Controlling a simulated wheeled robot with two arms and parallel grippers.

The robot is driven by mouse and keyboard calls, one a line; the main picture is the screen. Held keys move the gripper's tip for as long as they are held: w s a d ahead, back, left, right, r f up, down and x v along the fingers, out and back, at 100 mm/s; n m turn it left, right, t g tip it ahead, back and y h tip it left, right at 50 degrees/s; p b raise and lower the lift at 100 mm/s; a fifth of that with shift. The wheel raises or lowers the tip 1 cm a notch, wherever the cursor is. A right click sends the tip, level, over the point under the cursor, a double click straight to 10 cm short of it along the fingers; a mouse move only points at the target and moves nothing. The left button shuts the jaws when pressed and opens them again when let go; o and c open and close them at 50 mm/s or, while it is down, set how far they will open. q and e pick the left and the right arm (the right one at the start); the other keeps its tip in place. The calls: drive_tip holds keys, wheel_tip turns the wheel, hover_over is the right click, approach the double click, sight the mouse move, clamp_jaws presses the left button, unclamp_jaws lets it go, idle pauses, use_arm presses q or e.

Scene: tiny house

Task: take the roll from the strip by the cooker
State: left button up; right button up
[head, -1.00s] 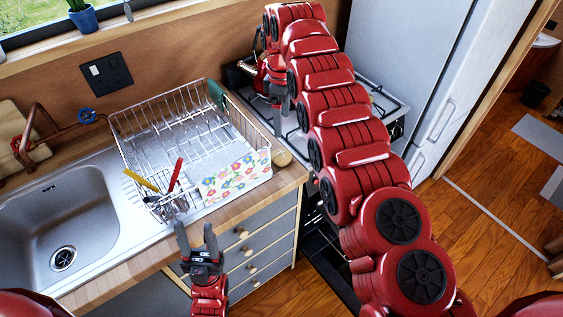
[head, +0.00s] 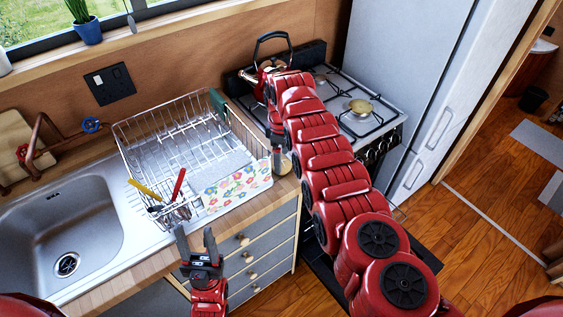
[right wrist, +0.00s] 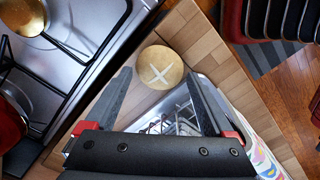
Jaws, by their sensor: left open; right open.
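The roll (head: 285,166) is round and golden brown. It sits on the narrow wooden counter strip (head: 291,188) between the dish rack and the cooker (head: 378,125). In the right wrist view the roll (right wrist: 161,66) shows a pale cross on top. My right gripper (right wrist: 160,76) is open and empty, pointing down, with its fingertips on either side of the roll in that picture; I cannot tell how high above it they are. In the head view the right gripper (head: 277,152) partly hides the roll. My left gripper (head: 196,232) is open and empty in front of the counter.
The wire dish rack (head: 160,122) with a floral cloth (head: 238,186) stands just left of the roll. A red kettle (head: 262,82) stands on the cooker, partly behind my right arm. The sink (head: 60,225) is at the left. A fridge (head: 405,75) stands right of the cooker.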

wheel_tip(320, 180, down, 2)
drive_tip(key=shift+f+b, duration=0.1)
drive_tip(key=shift+b, duration=0.3)
drive_tip(key=c, duration=1)
